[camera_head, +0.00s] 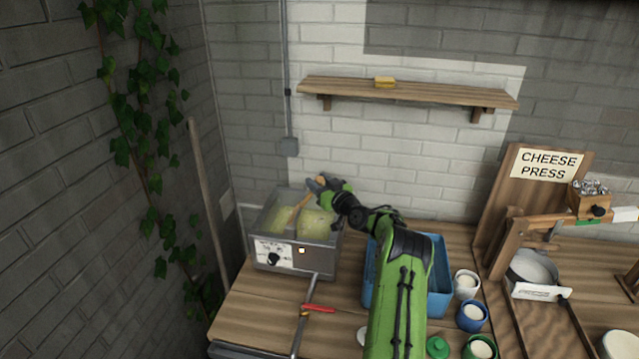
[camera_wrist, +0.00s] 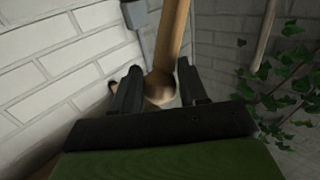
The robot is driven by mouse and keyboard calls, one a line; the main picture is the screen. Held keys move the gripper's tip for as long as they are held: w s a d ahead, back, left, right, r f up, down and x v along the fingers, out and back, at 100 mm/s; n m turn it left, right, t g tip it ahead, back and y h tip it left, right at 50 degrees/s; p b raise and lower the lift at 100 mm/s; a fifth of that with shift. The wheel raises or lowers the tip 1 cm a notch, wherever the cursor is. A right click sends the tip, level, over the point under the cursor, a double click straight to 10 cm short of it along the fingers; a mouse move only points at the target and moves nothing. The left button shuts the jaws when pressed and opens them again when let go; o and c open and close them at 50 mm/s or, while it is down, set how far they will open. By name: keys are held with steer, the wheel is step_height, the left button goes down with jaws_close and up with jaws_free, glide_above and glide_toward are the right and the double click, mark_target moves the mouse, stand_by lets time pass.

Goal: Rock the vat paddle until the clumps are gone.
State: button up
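The vat (camera_head: 272,255) is a grey metal box at the left end of the table, holding a pale yellow-green mass. The mass looks uneven, but single clumps are too small to tell. The wooden vat paddle (camera_head: 301,206) stands tilted in it, its top leaning right. My gripper (camera_head: 317,184) is at the paddle's upper end, above the vat's back right. In the wrist view, the paddle's round knob (camera_wrist: 160,88) sits closely between my two dark fingers (camera_wrist: 160,82), and the shaft runs up past them. My gripper appears shut on the knob.
A blue bin (camera_head: 438,300) stands right of the vat, partly hidden by my arm. Several cups and a cheese press (camera_head: 545,215) are farther right. A shelf (camera_head: 410,92) hangs above; ivy (camera_head: 140,100) climbs the left wall.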

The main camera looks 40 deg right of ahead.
jaws_close()
steer(key=shift+w+r, duration=0.1)
steer(key=shift+w+a+r+n+g+b, duration=0.45)
steer(key=shift+w+a+n+g+b, duration=0.2)
steer(key=shift+w+n+g+b, duration=0.2)
steer(key=w+a+n+g+h+p, duration=0.1)
steer(key=w+a+n+g+p, duration=0.2)
steer(key=w+a+g, duration=0.2)
steer(key=shift+w+a+f+n+h, duration=0.25)
steer(key=shift+w+a+n+h, duration=0.15)
steer(key=shift+w, duration=0.55)
steer(key=shift+d, duration=0.1)
